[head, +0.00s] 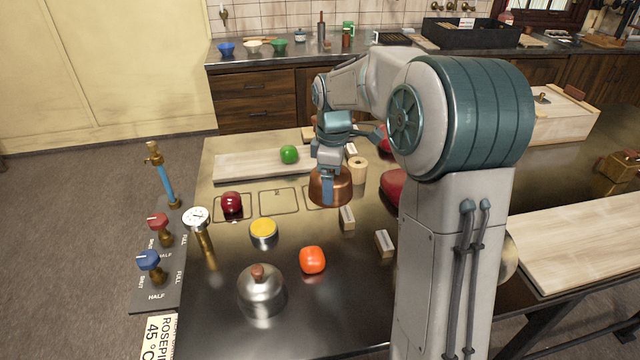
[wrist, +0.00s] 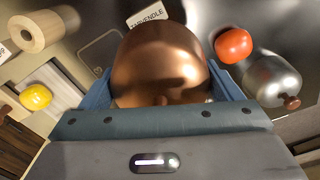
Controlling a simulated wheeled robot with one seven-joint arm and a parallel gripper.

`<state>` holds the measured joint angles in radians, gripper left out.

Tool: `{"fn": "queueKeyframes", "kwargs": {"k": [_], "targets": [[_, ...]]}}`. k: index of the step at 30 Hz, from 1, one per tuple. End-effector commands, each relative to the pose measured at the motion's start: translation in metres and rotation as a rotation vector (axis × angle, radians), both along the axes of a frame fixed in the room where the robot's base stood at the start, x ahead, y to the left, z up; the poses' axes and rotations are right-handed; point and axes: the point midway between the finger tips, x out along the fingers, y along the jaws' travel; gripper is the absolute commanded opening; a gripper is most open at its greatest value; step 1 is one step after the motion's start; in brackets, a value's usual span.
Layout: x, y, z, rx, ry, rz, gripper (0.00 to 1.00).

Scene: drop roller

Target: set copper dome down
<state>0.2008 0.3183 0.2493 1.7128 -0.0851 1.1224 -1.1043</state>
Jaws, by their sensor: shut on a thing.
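The copper dome (head: 331,188) is held in my gripper (head: 328,183) at the right end of a row of outlined squares on the dark metal table (head: 340,325). In the wrist view the copper dome (wrist: 160,62) fills the space between the two blue fingers of my gripper (wrist: 168,88), which are shut on it. The dome's underside is hidden, so I cannot tell whether it touches the table. One outlined square (head: 278,201) beside it is empty. A dark red object (head: 231,203) sits in the leftmost square.
A wooden roll (head: 357,168) stands close behind the copper dome. Small label blocks (head: 384,243) stand to the right. A pale board (head: 240,167) lies behind.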

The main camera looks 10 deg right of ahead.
Motion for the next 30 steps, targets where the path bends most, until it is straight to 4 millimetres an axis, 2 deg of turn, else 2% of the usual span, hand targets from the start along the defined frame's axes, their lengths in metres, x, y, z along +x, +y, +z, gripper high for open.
{"fn": "queueKeyframes", "kwargs": {"k": [12,18,25,30], "targets": [[0.071,-0.001,-0.041,0.001,0.003,-0.002,0.6],[0.098,0.001,-0.057,0.0,0.001,0.001,0.6],[0.108,0.0,-0.068,-0.001,0.001,0.001,0.6],[0.107,0.0,-0.092,0.0,0.004,0.0,0.6]]}}
